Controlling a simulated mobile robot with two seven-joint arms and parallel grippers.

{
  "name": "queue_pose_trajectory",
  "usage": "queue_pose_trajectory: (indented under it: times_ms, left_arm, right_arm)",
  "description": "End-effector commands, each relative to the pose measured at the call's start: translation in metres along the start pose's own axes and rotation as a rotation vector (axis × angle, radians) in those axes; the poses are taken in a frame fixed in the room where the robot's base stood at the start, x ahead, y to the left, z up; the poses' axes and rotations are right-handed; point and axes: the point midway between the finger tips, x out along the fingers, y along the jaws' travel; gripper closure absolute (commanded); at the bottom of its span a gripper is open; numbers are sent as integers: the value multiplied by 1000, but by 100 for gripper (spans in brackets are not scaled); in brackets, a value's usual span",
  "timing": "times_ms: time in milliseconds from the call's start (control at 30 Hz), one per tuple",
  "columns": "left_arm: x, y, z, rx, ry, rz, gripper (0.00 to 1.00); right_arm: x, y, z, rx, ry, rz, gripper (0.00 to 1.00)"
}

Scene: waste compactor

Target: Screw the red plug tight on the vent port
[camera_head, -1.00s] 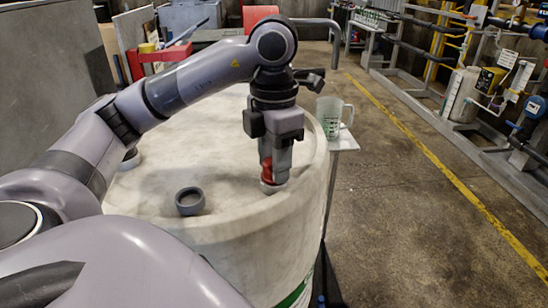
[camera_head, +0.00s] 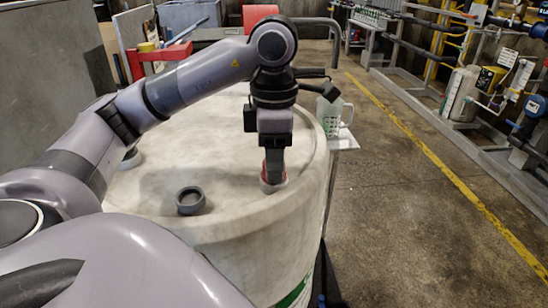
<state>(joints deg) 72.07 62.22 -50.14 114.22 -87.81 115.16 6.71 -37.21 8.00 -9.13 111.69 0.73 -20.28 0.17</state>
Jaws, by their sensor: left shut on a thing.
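The red plug (camera_head: 264,171) shows as a thin red edge around the fingertips of my left gripper (camera_head: 273,179). The left gripper points straight down and is shut on the plug. The plug sits at the light-coloured vent port (camera_head: 273,188) near the right front rim of the large pale drum (camera_head: 228,195). The fingers hide most of the plug and port, so I cannot tell how deep the plug is seated. My right gripper is not in view.
A dark grey open ring-shaped port (camera_head: 190,200) stands on the drum top left of the gripper. The floor to the right is clear.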

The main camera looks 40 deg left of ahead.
Motion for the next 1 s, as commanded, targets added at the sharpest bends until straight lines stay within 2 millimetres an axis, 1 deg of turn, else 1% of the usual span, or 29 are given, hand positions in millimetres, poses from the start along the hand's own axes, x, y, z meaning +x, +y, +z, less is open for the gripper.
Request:
queue_pose_trajectory:
  times_ms: [167,233,500,633,733,1000]
  left_arm:
    - [0,0,0,1,-1,1,91]
    - [0,0,0,26,0,1,91]
    - [0,0,0,311,0,1,91]
    - [0,0,0,415,0,1,91]
    - [0,0,0,446,1,1,91]
    - [0,0,0,450,0,1,91]
  right_arm:
    - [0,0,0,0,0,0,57]
    - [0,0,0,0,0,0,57]
    - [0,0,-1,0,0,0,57]
    - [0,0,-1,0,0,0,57]
    - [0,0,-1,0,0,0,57]
    - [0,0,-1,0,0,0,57]
